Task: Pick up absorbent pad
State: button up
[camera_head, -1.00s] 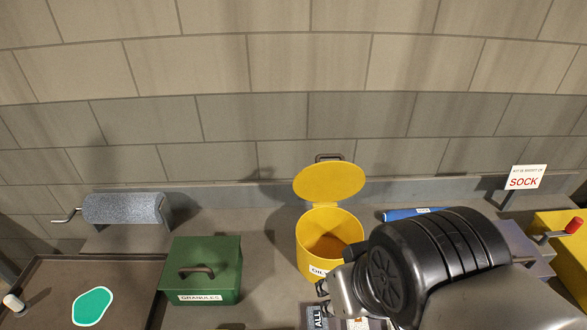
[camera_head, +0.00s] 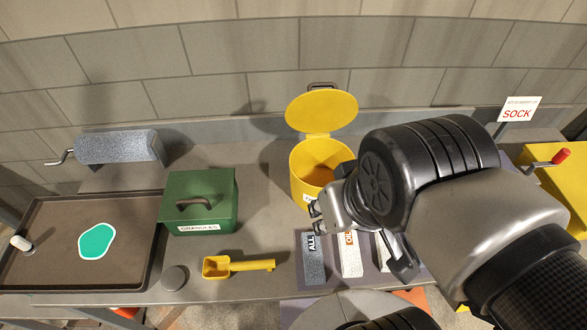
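Flat absorbent pads lie side by side on a dark mat (camera_head: 298,281) at the front of the bench. A grey speckled pad (camera_head: 314,267) is labelled ALL. A white pad (camera_head: 351,262) beside it has an orange, partly hidden label. Another pale pad (camera_head: 384,256) is mostly hidden under my arm. My gripper (camera_head: 316,215) is beside the front of the open yellow bin, behind the upper end of the pads. Its fingers are small and partly turned away, so I cannot tell whether they are open; no pad shows in them.
The yellow bin (camera_head: 308,172) has its lid raised. A green GRANULES box (camera_head: 203,202), yellow scoop (camera_head: 238,266) and dark disc (camera_head: 174,278) are to the left. Further left are a grey roll (camera_head: 118,147) and a tray (camera_head: 140,235) with a teal patch (camera_head: 97,240). A SOCK sign (camera_head: 519,109) stands right.

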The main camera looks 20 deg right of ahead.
aim_at(314, 267)
jog(key=u, duration=1.15)
jog(key=k, duration=0.15)
jog(key=k+z, duration=0.1)
jog(key=z, duration=0.25)
jog(key=k+l+z, duration=0.1)
jog(key=z, duration=0.3)
jog(key=l+z, duration=0.1)
jog(key=z, duration=0.7)
jog(key=k+l, duration=0.05)
